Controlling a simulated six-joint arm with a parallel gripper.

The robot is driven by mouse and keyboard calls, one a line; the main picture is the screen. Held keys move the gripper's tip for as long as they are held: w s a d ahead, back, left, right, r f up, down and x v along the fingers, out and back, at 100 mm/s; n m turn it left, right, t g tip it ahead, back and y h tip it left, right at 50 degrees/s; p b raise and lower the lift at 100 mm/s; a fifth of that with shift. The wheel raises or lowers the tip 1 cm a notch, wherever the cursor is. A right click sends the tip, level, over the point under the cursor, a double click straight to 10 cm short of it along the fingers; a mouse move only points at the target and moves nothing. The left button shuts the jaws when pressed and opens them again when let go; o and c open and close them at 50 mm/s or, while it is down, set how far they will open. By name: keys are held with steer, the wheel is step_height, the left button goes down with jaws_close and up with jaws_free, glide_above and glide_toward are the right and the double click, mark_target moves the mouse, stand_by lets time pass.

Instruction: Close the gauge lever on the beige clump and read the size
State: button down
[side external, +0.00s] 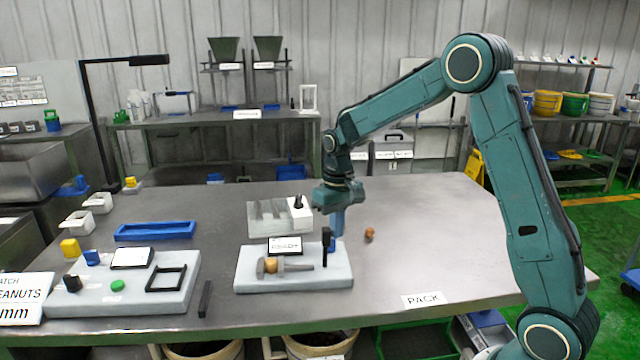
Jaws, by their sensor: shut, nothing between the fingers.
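The gauge (245,277) is a pale block on the table with a small display (285,246) standing at its back. Its display text is too small to read. A beige clump (271,267) sits at the left end of the grey bar on the gauge. The black gauge lever (326,246) stands upright at the right of the block. My gripper (337,232) points down just behind and right of the lever, shut and empty. I cannot tell whether it touches the lever.
A brown clump (369,234) lies on the table right of my gripper. A grey slotted block (268,216) stands behind the gauge, and a blue tray (155,231) lies left. A pale board (180,298) with several parts is at front left.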

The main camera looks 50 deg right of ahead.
steer(key=shift+w+a, duration=0.35)
steer(key=shift+w, duration=0.05)
stand_by(0.8)
steer(key=shift+s+d, duration=0.3)
steer(key=shift+s, duration=0.05)
steer(key=shift+s+d, duration=0.25)
steer(key=shift+s+d, duration=0.15)
steer(key=shift+s, duration=0.05)
stand_by(0.4)
step_height(320, 180, up, 7)
stand_by(1.1)
steer(key=shift+r, duration=0.1)
